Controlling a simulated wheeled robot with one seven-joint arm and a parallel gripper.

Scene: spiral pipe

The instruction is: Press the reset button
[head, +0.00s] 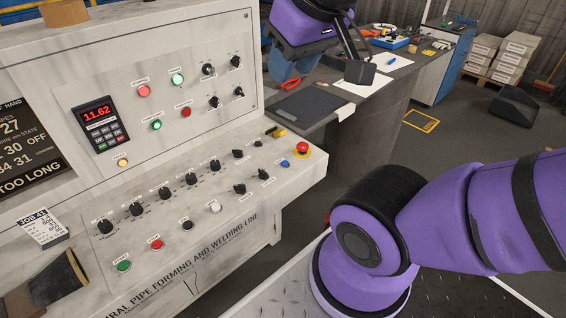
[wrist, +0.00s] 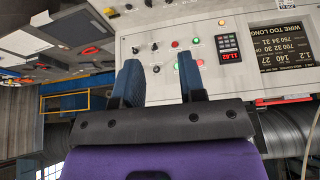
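The control console (head: 200,225) carries several buttons, and their small labels are mostly too small to read, so I cannot tell for sure which is reset. On its lower ledge are a blue button (head: 285,163), a white one (head: 215,206), a black one (head: 188,225), a red one (head: 156,243) and a green one (head: 124,265). My gripper (wrist: 158,62) is open and empty, its two blue fingers apart, facing the upright panel. In the head view one blue finger (head: 281,68) shows at the top, above the dark pad and clear of the buttons.
Black knobs (head: 191,179) line the ledge. The upright panel has a red display (head: 97,114) and lit buttons. A table (head: 390,75) with a dark pad (head: 309,106) and red pliers (head: 290,84) stands behind.

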